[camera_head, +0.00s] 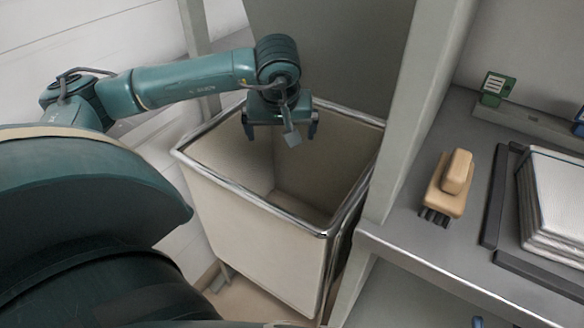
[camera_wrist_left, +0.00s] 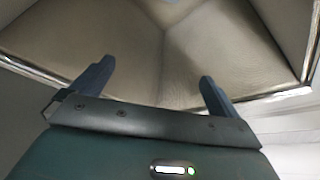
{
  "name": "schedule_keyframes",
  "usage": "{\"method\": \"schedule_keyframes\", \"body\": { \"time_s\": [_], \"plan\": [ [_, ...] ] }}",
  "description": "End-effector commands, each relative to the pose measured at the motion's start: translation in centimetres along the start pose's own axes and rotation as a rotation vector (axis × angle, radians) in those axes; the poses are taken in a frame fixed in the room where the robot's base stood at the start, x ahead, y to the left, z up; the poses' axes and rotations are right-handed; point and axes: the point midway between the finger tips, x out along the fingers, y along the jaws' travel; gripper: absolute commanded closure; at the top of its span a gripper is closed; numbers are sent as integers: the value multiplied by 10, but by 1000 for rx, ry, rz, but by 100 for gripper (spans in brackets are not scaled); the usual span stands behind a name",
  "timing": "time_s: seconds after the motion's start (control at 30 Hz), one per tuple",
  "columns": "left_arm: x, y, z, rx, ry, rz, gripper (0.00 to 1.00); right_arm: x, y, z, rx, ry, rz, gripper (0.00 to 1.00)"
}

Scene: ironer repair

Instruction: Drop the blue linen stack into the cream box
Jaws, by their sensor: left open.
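The cream box (camera_head: 250,235) is a tall, open-topped bin with a metal rim, standing left of the grey counter. My left gripper (camera_head: 280,136) is over its back part, pointing down, with jaws apart and nothing between them. In the left wrist view, the open fingers (camera_wrist_left: 155,75) stand in front of the cream box's inside walls (camera_wrist_left: 215,50). I see no blue linen stack in either view. The visible part of the box's inside looks empty, though its near bottom is hidden by the front wall. My right gripper is not in view.
A grey post (camera_head: 400,115) rises between the box and the counter (camera_head: 390,232). On the counter are a tan-handled brush (camera_head: 450,185), a pale folded stack (camera_head: 558,190) on a dark tray (camera_head: 494,215), and a small green block (camera_head: 495,88).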

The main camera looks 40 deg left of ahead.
Motion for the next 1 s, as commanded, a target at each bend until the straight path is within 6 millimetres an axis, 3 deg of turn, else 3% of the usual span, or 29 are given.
{"method": "schedule_keyframes", "body": {
  "time_s": [0.3,0.5,0.7,1.0],
  "plan": [
    [-75,1,-2,1,4,5,0,-1,12,2,37,-148,28,64],
    [-106,0,-1,0,1,3,0,-3,14,4,60,-218,30,64],
    [-117,0,0,1,1,1,0,-4,14,6,71,-246,30,64],
    [-117,0,0,0,0,1,0,-4,14,7,72,-248,30,64]
  ]
}}
